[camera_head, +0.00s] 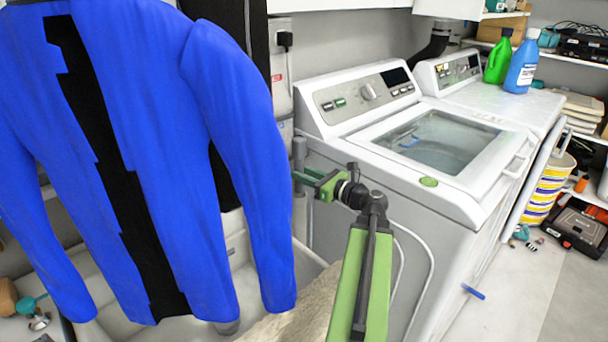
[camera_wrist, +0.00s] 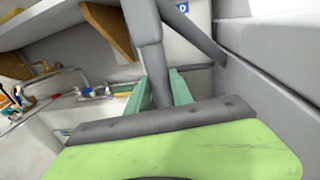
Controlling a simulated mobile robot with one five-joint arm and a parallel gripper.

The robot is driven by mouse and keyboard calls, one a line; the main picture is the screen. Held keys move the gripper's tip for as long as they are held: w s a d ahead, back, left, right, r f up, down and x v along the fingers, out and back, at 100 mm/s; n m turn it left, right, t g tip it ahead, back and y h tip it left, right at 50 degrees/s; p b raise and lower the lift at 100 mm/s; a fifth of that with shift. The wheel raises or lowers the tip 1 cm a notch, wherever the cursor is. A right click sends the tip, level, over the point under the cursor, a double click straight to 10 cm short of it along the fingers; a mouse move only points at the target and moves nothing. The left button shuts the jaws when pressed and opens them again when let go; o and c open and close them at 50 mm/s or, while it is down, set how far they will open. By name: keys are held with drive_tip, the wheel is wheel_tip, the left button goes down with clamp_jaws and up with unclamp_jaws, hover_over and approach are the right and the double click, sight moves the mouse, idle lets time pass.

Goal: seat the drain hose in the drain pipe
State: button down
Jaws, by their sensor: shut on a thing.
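My gripper (camera_head: 307,179) is at the left side of the near white washer, with its green fingers at an upright grey tube (camera_head: 299,153). In the wrist view the teal fingers (camera_wrist: 162,92) stand on either side of this tube (camera_wrist: 149,62), which I take to be the drain hose. The tube is wider above and narrower between the fingers. A second grey tube (camera_wrist: 192,32) slants down to the right behind it. I cannot tell which part is the drain pipe, or whether hose and pipe are joined. The lower end is hidden by my gripper.
The washer (camera_head: 365,170) stands close to the right of my gripper. Pale hoses (camera_head: 427,255) loop down its side. A blue garment (camera_head: 240,150) hangs close to the left, above a pale sink (camera_head: 120,290). The wrist view shows the sink's taps (camera_wrist: 92,91) and a shelf bracket (camera_wrist: 108,30).

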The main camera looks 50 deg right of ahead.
drive_tip(key=shift+f, duration=0.1)
idle(0.3)
drive_tip(key=shift+f+b, duration=0.35)
drive_tip(key=shift+b, duration=0.1)
drive_tip(key=shift+f+b, duration=3)
